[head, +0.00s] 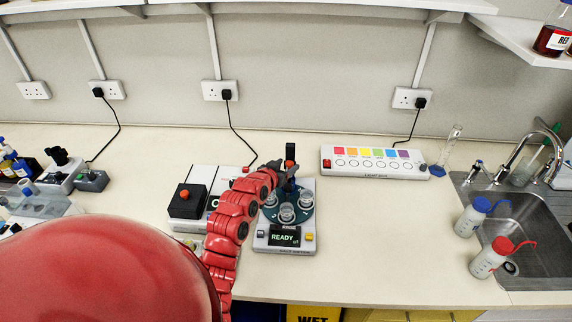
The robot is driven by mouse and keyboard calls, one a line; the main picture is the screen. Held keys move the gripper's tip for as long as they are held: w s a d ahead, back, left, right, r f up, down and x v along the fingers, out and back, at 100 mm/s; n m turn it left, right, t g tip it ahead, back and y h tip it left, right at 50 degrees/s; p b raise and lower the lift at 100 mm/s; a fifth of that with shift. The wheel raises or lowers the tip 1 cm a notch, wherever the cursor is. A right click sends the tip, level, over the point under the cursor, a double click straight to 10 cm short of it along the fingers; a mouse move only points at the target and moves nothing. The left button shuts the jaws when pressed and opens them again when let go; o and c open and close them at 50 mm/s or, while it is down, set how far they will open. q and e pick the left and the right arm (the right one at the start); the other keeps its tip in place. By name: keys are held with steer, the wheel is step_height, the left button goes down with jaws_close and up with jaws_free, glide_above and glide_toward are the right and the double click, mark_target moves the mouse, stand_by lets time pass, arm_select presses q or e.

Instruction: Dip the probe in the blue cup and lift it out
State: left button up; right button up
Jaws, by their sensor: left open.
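A device with a lit "READY" screen (285,236) stands mid-bench. On top is a dark teal round carousel (289,223) with several small clear cups; one cup (287,212) is at the front and another (306,197) at the right. I cannot tell which cup is blue. A black upright post (290,153) with an orange-red part rises at the back of the device; I cannot tell whether it carries the probe. My left gripper (288,183), dark at the end of my red arm, is open over the back of the carousel, in front of the post. My right gripper is out of view.
A black box with a red button (187,199) stands left of the device, partly behind my arm. A white colour-strip panel (374,163) is at the back right. Wash bottles with blue (474,214) and red (491,257) caps stand by the sink (519,222). Bench between is clear.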

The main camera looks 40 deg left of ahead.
arm_select(q)
jaws_close()
stand_by(0.3)
stand_by(1.2)
